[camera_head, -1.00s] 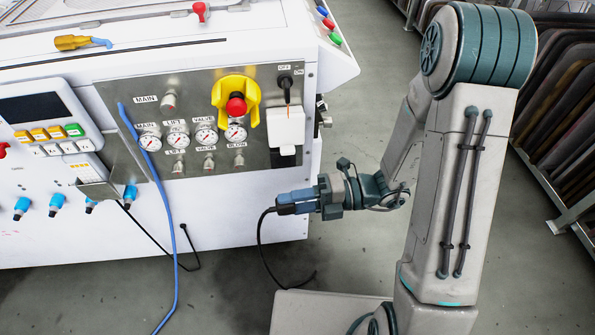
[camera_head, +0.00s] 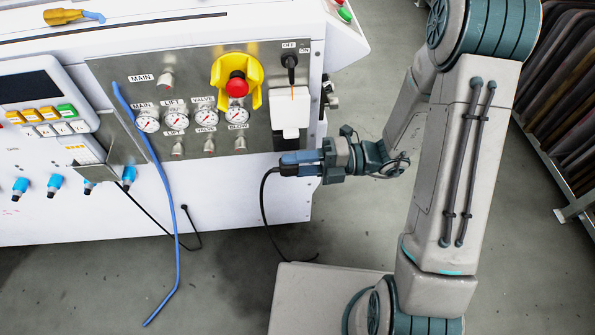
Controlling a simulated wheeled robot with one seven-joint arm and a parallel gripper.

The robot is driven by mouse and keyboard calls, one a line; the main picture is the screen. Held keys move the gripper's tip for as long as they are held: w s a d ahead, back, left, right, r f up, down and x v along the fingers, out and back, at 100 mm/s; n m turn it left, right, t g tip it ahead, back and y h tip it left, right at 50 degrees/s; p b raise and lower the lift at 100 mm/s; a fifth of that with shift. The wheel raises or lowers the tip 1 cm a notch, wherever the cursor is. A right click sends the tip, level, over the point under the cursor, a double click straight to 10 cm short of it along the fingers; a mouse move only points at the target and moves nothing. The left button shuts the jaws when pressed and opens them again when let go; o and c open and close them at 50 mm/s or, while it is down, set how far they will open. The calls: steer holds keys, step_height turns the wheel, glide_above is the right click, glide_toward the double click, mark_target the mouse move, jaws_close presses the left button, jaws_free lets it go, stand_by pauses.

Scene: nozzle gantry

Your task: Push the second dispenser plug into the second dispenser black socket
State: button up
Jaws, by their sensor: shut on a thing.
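My gripper (camera_head: 305,163) is shut on a black plug (camera_head: 288,170) with a black cable hanging down from it. The plug is held level and points left, in front of the right end of the machine's front, below the white switch box (camera_head: 290,109). I cannot tell whether it touches the machine. No black socket can be made out; the gripper and plug may hide it. Which dispenser the plug belongs to cannot be read.
The white machine (camera_head: 240,210) fills the left, with gauges, a red stop button (camera_head: 237,88) and blue-tipped nozzles (camera_head: 129,176). A blue hose (camera_head: 176,235) hangs in front. A rack (camera_head: 560,120) stands at right. Grey floor is open below.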

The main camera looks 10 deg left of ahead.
mark_target(295, 148)
steer(key=shift+w+a+b, duration=0.2)
steer(key=shift+w+b, duration=0.05)
steer(key=shift+w, duration=0.55)
steer(key=shift+w+a+b, duration=0.2)
steer(key=shift+w, duration=0.55)
steer(key=shift+p, duration=1.9)
stand_by(0.5)
steer(key=shift+w+a+p, duration=0.1)
steer(key=shift+w+p, duration=0.3)
steer(key=shift+w, duration=0.25)
stand_by(0.5)
steer(key=o, duration=1)
steer(key=p+v, duration=0.3)
steer(key=v, duration=1.1)
steer(key=shift+w+a, duration=0.1)
